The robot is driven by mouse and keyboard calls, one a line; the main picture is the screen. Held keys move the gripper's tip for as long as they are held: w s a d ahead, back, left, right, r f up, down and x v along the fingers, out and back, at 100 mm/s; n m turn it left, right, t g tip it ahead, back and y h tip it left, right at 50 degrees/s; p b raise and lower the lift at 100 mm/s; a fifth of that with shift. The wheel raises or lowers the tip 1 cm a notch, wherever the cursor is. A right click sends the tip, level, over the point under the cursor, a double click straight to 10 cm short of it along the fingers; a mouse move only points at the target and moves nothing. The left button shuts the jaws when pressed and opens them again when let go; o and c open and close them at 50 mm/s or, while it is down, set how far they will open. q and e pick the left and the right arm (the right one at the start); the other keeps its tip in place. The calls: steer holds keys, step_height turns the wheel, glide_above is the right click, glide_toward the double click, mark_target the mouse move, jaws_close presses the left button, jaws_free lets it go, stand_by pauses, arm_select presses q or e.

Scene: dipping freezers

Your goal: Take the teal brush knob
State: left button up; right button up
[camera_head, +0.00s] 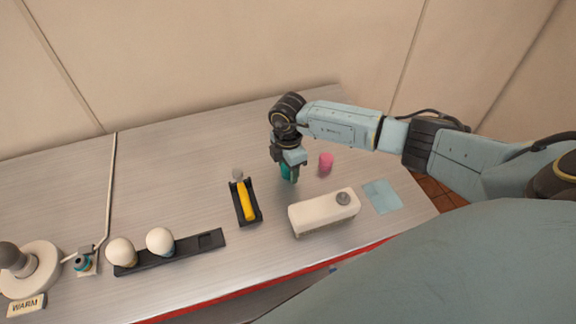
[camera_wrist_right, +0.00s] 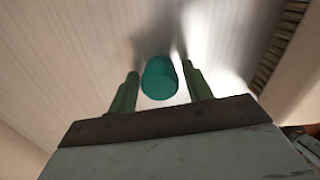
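The teal brush knob (camera_wrist_right: 159,80) shows in the right wrist view as a rounded teal cylinder between the two fingers of my right gripper (camera_wrist_right: 160,90). A gap shows on each side of it, so the fingers are open around it and not closed on it. In the head view my right gripper (camera_head: 290,176) points down at the middle of the table, and a bit of the teal knob (camera_head: 286,172) shows by its fingers, mostly hidden. My left gripper is not in view.
A pink cylinder (camera_head: 326,162) stands just right of the gripper. A white box (camera_head: 312,217) with a grey knob, a blue cloth (camera_head: 382,196), a black tray (camera_head: 257,214) with a yellow-handled tool (camera_head: 246,202) and a black rack (camera_head: 190,251) with white balls are nearer the front.

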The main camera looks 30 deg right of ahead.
steer(key=c, duration=0.8)
step_height(320, 180, up, 5)
steer(key=p, duration=0.5)
steer(key=shift+r, duration=0.1)
